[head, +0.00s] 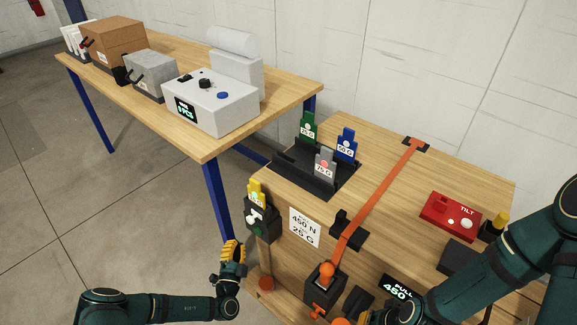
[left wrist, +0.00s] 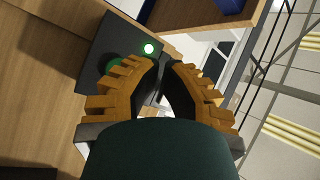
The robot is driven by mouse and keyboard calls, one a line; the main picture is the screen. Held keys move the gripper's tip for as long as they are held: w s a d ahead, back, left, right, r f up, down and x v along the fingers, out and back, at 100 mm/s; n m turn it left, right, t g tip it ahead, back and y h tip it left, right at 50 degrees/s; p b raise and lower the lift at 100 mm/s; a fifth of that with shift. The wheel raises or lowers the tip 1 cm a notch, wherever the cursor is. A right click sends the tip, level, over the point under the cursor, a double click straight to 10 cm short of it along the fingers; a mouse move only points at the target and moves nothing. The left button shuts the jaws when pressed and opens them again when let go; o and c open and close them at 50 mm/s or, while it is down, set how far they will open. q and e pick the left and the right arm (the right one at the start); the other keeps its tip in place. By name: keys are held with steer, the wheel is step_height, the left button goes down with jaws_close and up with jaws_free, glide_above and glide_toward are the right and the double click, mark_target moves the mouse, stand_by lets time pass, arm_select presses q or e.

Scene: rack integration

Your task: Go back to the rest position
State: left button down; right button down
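My left gripper (head: 233,254) is low at the left front of the wooden bench, in front of a black box with a green button (head: 260,222). In the left wrist view its orange-padded fingers (left wrist: 165,62) come together at the tips with nothing visible held between them. The black box with its lit green spot (left wrist: 148,48) is just beyond the fingertips there; they look apart from it, though contact is hard to judge. My right arm crosses the lower right of the head view. Its gripper (head: 366,317) is mostly cut off at the bottom edge, so its fingers are unclear.
The bench carries a black tray (head: 287,176) with green, blue and grey weight tags, an orange strap (head: 378,193), an orange-knobbed lever (head: 326,271) and a red TILT box (head: 450,216). A second table (head: 290,95) holds several boxes. Open floor lies left.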

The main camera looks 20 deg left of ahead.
arm_select(q)
steer(key=w+d+r+m+h, duration=0.1)
steer(key=d+r+m+h, duration=0.3)
steer(key=d+m+h, duration=0.8)
steer(key=s+d+m+g+h, duration=0.2)
steer(key=d+m+g+h, duration=0.1)
steer(key=d+m+g, duration=0.1)
steer(key=s+d+r+m+g+h, duration=0.1)
steer(key=s+d+m+g+h, duration=0.2)
steer(key=d+m, duration=0.3)
steer(key=s+d+m+g+h, duration=0.3)
steer(key=d+m+g, duration=0.2)
steer(key=shift+s+d+r+g, duration=0.25)
steer(key=shift+d+r+g, duration=0.05)
steer(key=shift+r+g, duration=0.1)
steer(key=s+d+f+m+g+y, duration=0.15)
steer(key=s+m+g+y, duration=0.45)
steer(key=s+m+g, duration=0.75)
steer(key=w+a+r+m+t+y, duration=0.2)
steer(key=m+t+y, duration=0.1)
steer(key=m, duration=0.7)
steer(key=w+a+r+m+t+y, duration=0.2)
steer(key=m+t, duration=0.3)
steer(key=m, duration=0.5)
steer(key=shift+w+a+y, duration=0.4)
steer(key=shift+a+y, duration=0.2)
steer(key=shift+y, duration=0.1)
steer(key=shift+r, duration=0.1)
